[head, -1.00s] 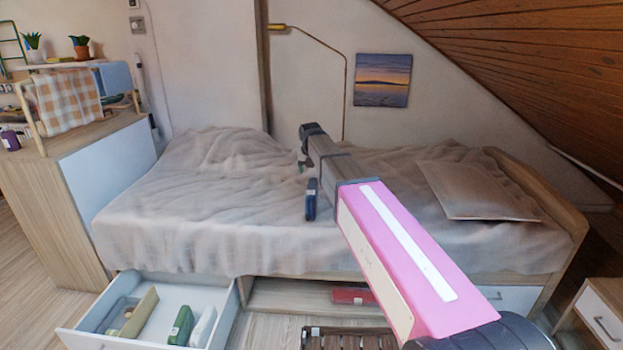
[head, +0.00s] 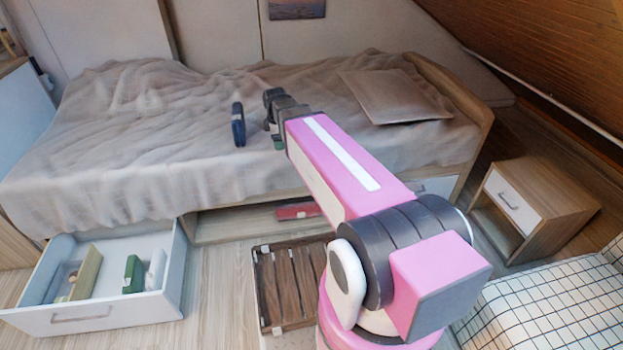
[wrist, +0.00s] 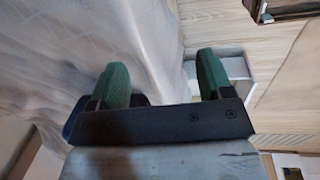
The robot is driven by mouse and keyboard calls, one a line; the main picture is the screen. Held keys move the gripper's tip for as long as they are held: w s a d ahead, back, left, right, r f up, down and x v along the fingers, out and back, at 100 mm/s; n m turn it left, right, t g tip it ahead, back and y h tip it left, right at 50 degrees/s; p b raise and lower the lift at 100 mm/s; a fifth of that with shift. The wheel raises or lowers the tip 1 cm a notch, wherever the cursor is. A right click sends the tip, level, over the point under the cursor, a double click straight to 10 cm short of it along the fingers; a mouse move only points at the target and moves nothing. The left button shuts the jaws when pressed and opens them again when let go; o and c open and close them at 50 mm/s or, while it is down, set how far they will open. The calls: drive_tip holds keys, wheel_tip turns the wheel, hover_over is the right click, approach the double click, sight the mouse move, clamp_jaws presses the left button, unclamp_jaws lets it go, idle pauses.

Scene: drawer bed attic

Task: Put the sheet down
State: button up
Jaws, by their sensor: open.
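A rumpled grey-beige cover (head: 140,135) lies over the bed and hangs down its front side. A small dark blue folded item (head: 239,125) stands upright at the front part of the bed; whether it is the sheet, I cannot tell. My gripper (head: 274,122) is just right of it, above the bed. In the wrist view my gripper (wrist: 164,85) has its two green fingers spread, with nothing between them. A dark blue edge (wrist: 74,118) shows outside the left finger; contact cannot be told.
An open drawer (head: 90,318) at the front left holds a green item (head: 133,274) and other things. A red item (head: 297,211) lies in the space under the bed. A slatted wooden crate (head: 262,292) stands before the bed. A pillow (head: 393,97) and nightstand (head: 540,195) are right.

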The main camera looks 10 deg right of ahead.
drive_tip(key=s+d+f+m, duration=0.4)
drive_tip(key=s+m, duration=0.4)
drive_tip(key=s+d+f+m+g, duration=0.1)
drive_tip(key=s+d+f+m, duration=0.3)
drive_tip(key=s+m, duration=0.4)
drive_tip(key=shift+d+m+g, duration=0.3)
drive_tip(key=shift+d+m, duration=0.1)
drive_tip(key=shift+d, duration=0.05)
drive_tip(key=shift+o, duration=0.4)
